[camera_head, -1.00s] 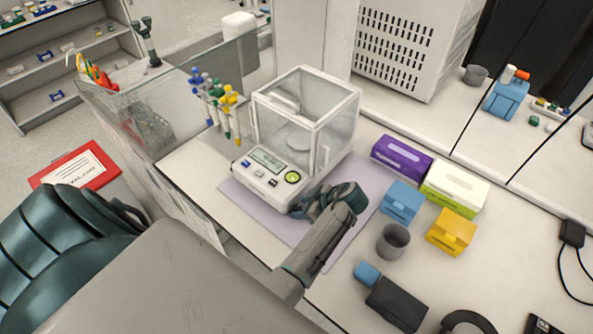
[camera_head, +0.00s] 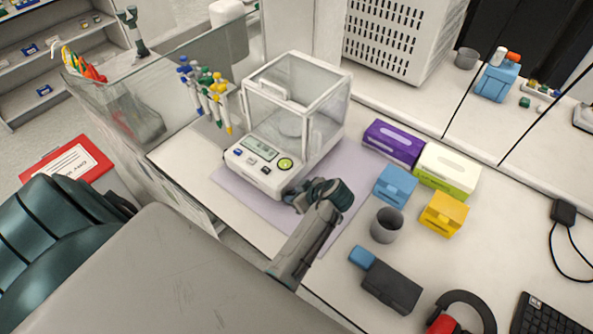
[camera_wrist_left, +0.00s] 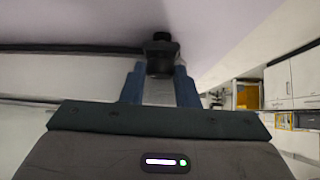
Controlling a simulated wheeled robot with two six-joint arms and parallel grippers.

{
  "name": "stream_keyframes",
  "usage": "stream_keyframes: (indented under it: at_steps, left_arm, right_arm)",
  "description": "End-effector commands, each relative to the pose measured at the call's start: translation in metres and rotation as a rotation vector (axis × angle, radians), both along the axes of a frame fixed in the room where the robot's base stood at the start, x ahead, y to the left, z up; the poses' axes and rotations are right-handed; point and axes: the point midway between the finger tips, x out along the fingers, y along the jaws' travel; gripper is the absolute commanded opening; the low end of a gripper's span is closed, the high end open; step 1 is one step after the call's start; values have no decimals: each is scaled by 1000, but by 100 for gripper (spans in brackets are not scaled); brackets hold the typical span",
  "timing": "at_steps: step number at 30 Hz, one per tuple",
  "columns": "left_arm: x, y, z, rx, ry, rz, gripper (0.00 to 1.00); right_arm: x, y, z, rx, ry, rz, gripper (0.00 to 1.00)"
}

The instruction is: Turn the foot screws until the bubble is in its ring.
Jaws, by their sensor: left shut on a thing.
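The white balance (camera_head: 262,172) with a clear glass draft shield stands on a lilac mat (camera_head: 235,193). Its front panel has a small display and a round yellow-green bubble level (camera_head: 285,164); the bubble's place in its ring is too small to tell. My left gripper (camera_head: 292,194) is low at the balance's front right corner. In the left wrist view a black foot screw (camera_wrist_left: 160,47) sits between the blue fingers of my left gripper (camera_wrist_left: 160,70), which is shut on it. The other foot screws are hidden. My right gripper is not in view.
To the right are a purple box (camera_head: 391,143), a blue box (camera_head: 395,185), a yellow box (camera_head: 443,214) and a grey cup (camera_head: 387,225). A rack of pipettes (camera_head: 207,95) stands left of the balance, by a glass panel.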

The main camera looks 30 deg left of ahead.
Motion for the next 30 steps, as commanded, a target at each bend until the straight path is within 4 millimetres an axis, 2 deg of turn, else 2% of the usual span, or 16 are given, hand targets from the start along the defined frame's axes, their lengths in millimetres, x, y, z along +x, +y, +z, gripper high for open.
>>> stream_keyframes:
  at_steps: [5,14,15,18,26,30]
  left_arm:
    - [-4,1,0,3,3,-117,5]
    - [-3,1,0,4,2,-128,5]
    - [-3,1,0,4,2,-127,33]
    - [-3,1,0,4,2,-127,49]
    - [-2,1,1,2,1,-127,49]
    - [3,1,9,1,0,-130,49]
  right_arm:
    - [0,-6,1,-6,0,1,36]
    - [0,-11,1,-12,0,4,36]
    - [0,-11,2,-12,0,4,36]
    - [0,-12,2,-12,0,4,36]
    - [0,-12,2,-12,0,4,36]
    - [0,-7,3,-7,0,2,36]
